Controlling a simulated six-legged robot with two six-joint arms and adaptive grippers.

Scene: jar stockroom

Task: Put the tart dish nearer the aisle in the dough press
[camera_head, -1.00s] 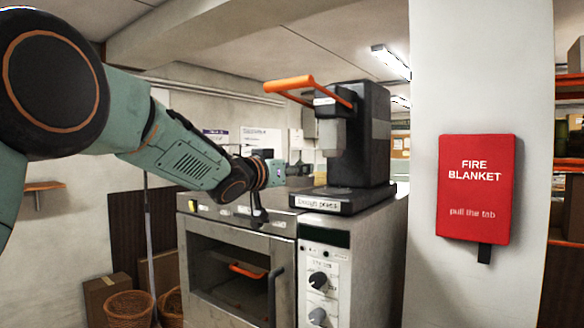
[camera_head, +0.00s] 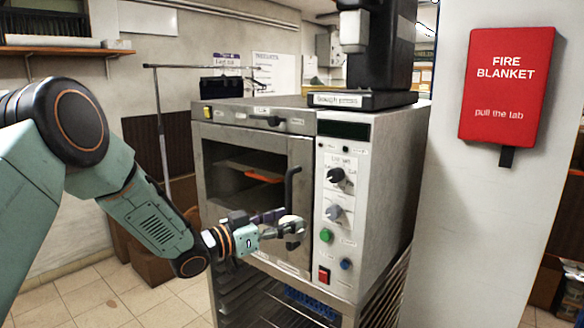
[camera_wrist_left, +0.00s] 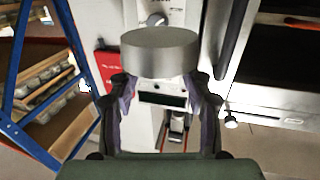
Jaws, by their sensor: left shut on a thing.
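The dough press (camera_head: 378,45) is a black machine on top of the steel oven, with its label on the front of its base; its upper part is cut off by the frame. My left gripper (camera_head: 280,230) is in front of the oven door, below the level of the press and apart from it. It is shut on a pale grey round dish (camera_head: 292,222), which looks like the tart dish. In the left wrist view the dish (camera_wrist_left: 160,52) shows as a short grey cylinder between the fingers (camera_wrist_left: 165,88). My right gripper is not in view.
The oven (camera_head: 262,116) has a dark door handle (camera_head: 289,190) close to my gripper and a knob panel (camera_head: 338,200) to the right. A pillar with a red fire blanket (camera_head: 506,85) stands at the right. A blue-framed rack (camera_wrist_left: 75,40) shows in the wrist view.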

